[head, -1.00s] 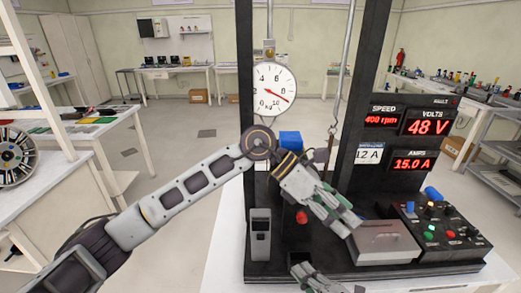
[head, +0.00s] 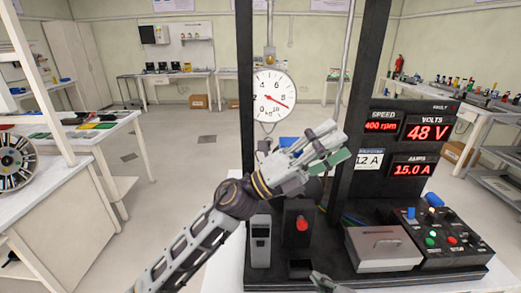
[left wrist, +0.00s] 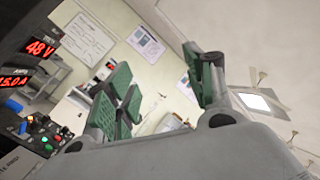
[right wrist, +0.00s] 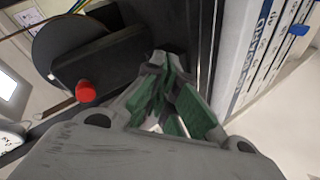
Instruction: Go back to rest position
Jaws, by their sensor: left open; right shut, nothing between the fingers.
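My left gripper (head: 337,145) is raised in front of the rig's right post (head: 358,110), pointing up and to the right. Its green-padded fingers are apart and empty; the left wrist view shows them spread (left wrist: 165,85). My right gripper (head: 325,284) is low at the bottom edge of the head view, mostly cut off. In the right wrist view its green-padded fingers (right wrist: 163,92) are together with nothing held. They point at the dark rig, near a red knob (right wrist: 86,91). The same red knob (head: 302,223) shows in the head view.
The black rig carries a dial gauge (head: 274,94), a display panel (head: 412,140), a grey lidded box (head: 383,248), a control box (head: 443,238) and a handheld meter (head: 261,240). A side table (head: 55,190) stands left. Open floor (head: 185,200) lies between.

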